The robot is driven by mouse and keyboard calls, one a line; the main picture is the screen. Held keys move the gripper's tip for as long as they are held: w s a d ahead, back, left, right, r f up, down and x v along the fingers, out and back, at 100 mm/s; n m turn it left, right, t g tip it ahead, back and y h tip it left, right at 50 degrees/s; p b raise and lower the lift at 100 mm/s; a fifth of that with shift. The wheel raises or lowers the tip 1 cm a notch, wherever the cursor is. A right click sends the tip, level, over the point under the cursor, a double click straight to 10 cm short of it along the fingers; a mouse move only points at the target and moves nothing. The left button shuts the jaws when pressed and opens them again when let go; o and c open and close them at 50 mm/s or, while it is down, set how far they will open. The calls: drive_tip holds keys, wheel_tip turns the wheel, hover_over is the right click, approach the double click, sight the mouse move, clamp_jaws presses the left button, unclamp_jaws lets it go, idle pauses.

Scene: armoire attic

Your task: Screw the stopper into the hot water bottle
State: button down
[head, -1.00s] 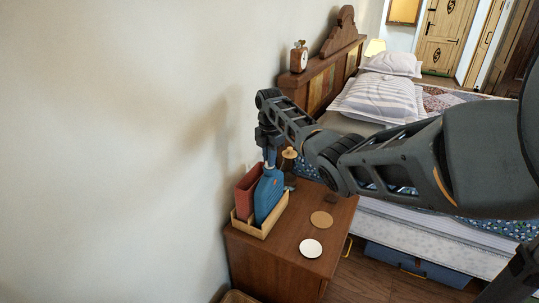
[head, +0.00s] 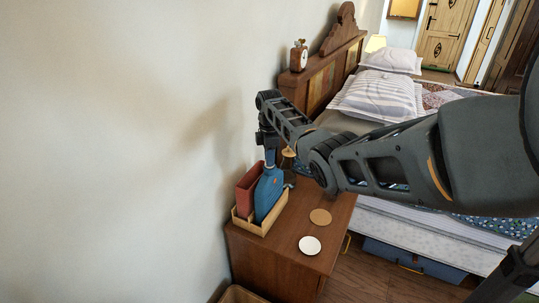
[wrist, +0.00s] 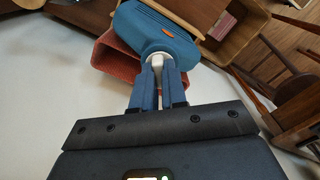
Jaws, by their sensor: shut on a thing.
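The blue hot water bottle (head: 267,193) stands upright in a shallow wooden tray (head: 240,222) on the bedside cabinet. Its blue body also shows in the wrist view (wrist: 150,28), with a small orange mark. My gripper (head: 270,155) is above the bottle's neck, pointing down. In the wrist view my gripper (wrist: 158,72) has its two blue-grey fingers shut on a small white piece, which appears to be the stopper (wrist: 155,60), at the bottle's mouth. The fingers hide most of it, and I cannot tell how deep it sits.
A red box (head: 249,188) stands beside the bottle in the tray, against the wall. A white disc (head: 310,245) and a tan disc (head: 320,216) lie on the cabinet top (head: 285,240).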

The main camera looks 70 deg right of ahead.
drive_tip(key=m+p, duration=0.1)
drive_tip(key=m, duration=0.3)
drive_tip(key=shift+d, duration=0.1)
drive_tip(key=c, duration=0.8)
unclamp_jaws()
drive_tip(key=shift+r, duration=2.5)
